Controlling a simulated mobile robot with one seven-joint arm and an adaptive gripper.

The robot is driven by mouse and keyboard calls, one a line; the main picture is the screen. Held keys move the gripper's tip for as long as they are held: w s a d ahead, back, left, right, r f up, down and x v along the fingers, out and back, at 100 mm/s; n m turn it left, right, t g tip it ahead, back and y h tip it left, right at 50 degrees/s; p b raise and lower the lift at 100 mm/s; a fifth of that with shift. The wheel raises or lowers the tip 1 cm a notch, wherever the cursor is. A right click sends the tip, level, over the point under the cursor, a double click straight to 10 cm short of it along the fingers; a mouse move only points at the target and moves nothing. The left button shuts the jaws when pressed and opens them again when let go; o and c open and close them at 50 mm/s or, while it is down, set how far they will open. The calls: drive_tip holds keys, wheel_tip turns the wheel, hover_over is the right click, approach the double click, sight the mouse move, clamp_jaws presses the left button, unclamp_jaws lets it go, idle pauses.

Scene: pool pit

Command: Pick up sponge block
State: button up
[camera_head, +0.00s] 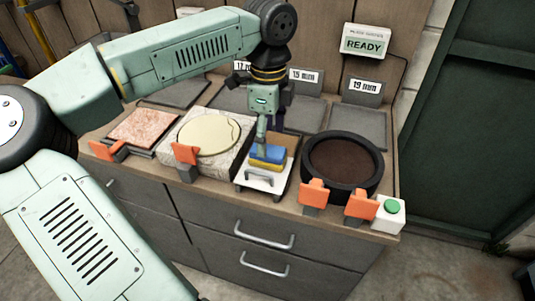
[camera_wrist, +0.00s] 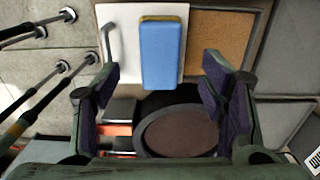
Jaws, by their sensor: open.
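The sponge block (camera_head: 268,153) is blue on top with a yellow layer below. It lies on a white board with a handle (camera_head: 262,180) near the middle of the bench. In the wrist view the sponge (camera_wrist: 163,55) is upper centre, on the white board (camera_wrist: 124,40). My gripper (camera_head: 262,146) points down over the sponge in the head view and hides part of it. In the wrist view my gripper (camera_wrist: 160,75) has its fingers wide apart, either side of the sponge's near end, with nothing held. Contact with the sponge cannot be told.
A black round tub (camera_head: 342,163) stands right of the board, and a stone slab with a pale disc (camera_head: 206,134) left of it. Orange clamps (camera_head: 313,192) line the front edge. A green button (camera_head: 391,206) is at the right corner. A READY sign (camera_head: 365,41) stands behind.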

sight(268, 149)
drive_tip(key=shift+f+p, duration=0.9)
drive_tip(key=shift+f, duration=1.95)
drive_tip(key=c, duration=1.2)
